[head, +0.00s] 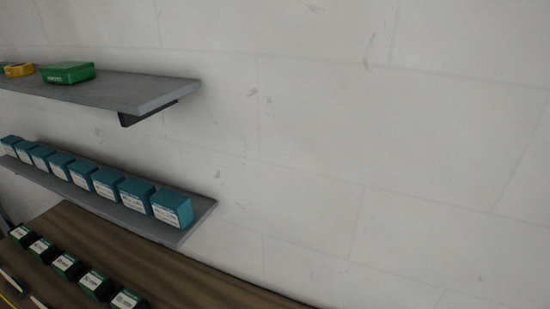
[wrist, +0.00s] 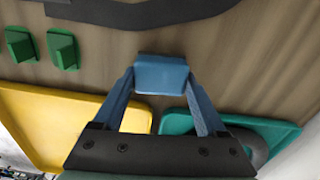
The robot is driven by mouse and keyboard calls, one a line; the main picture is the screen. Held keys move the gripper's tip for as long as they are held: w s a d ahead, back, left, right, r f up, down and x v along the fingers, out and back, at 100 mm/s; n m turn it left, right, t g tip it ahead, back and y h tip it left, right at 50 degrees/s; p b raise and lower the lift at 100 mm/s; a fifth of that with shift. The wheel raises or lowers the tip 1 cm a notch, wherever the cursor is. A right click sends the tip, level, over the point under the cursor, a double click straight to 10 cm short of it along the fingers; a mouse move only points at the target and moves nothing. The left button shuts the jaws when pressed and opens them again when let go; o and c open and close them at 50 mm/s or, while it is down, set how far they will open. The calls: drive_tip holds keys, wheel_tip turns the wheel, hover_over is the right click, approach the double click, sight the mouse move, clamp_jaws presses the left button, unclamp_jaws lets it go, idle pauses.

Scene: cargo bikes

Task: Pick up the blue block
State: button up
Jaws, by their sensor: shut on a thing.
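In the wrist view, a blue block (wrist: 162,70) sits between the two blue fingertips of my gripper (wrist: 161,82). The gripper is shut on it, with a finger at each side. Behind the block is a brown wooden surface; I cannot tell how far the block is from it. Neither the gripper nor this block shows in the head view.
The head view shows a shelf of teal boxes (head: 172,207) above a wooden bench (head: 90,235).

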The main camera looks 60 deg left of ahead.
wheel_tip(320, 180, up, 10)
drive_tip(key=shift+f+b, duration=0.15)
drive_tip(key=shift+b, duration=0.3)
